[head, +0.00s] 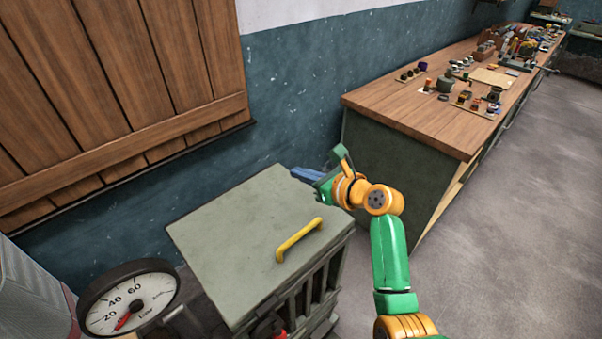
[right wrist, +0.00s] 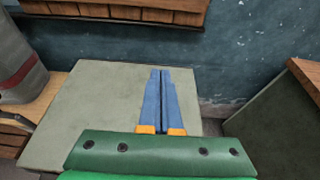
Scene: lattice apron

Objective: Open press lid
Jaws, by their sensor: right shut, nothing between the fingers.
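The press is a grey-green box with a flat square lid (head: 235,235) lying level on top in the head view. A yellow bar handle (head: 299,240) is fixed near the lid's front right edge. My right gripper (head: 303,174) is at the lid's far right corner, its blue fingers shut and empty. In the right wrist view, the closed fingers (right wrist: 161,85) overlap the lid's right part (right wrist: 95,110); whether they touch it I cannot tell. The handle does not show there. My left gripper is not in view.
A round dial gauge (head: 150,290) stands left of the press. A workbench (head: 420,100) with several small items is at the right. A teal wall (head: 295,85) and wooden planks (head: 120,70) are behind. Grey floor (head: 510,230) is free at the right.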

